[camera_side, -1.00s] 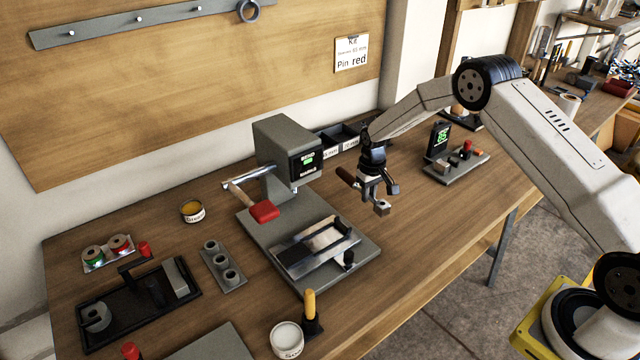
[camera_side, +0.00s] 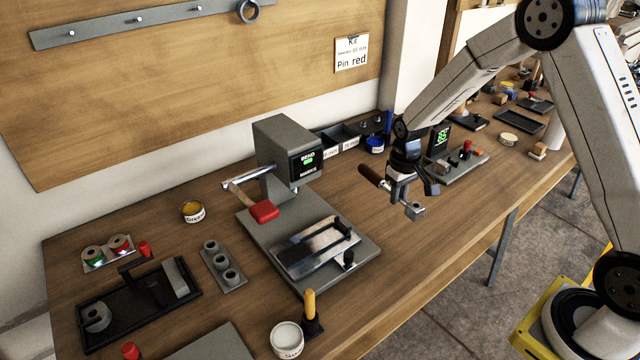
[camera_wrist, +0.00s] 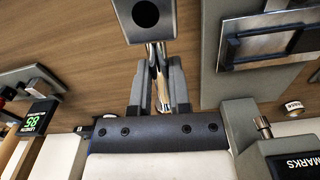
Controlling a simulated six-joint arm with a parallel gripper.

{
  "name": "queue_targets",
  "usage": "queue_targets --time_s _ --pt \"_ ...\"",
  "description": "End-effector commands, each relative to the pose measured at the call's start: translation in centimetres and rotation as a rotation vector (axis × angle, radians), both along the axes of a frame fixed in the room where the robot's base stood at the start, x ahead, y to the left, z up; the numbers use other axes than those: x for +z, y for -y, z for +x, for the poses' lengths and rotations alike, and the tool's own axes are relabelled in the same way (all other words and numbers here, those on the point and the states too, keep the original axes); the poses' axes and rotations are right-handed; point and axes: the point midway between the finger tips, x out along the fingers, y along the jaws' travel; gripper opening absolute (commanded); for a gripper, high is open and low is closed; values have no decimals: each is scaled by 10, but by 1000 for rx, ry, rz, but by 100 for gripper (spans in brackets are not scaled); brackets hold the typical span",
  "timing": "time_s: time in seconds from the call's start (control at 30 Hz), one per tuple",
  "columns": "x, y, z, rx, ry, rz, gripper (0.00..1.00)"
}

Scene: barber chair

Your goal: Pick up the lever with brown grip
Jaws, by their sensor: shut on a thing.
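The lever with brown grip (camera_side: 372,177) is in my gripper (camera_side: 408,190), which is shut on its metal shaft. In the side view the brown grip points to the upper left, and a square metal end block (camera_side: 414,211) hangs at the lower right. The lever is above the bench, clear of the tools there. In the wrist view the two fingers of my gripper (camera_wrist: 160,85) close around the shaft. The end block with a dark round hole (camera_wrist: 146,15) is at the top of that view. The brown grip is hidden there.
A grey press (camera_side: 283,150) with a red-handled arm stands left of my gripper, its base plate (camera_side: 360,262) in front. A small fixture with a green display (camera_side: 440,138) is behind, to the right. Dark bins (camera_side: 340,140) line the wall. Bare bench (camera_side: 415,255) lies below my gripper.

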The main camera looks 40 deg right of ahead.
Motion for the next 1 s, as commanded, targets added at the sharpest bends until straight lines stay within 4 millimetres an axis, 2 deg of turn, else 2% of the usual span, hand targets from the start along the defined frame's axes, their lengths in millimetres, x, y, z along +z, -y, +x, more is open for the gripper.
queue_targets --time_s 0.3,1.0 --pt "9 -3 -19 0 2 0 0" --pt "10 -3 -21 0 2 0 0"
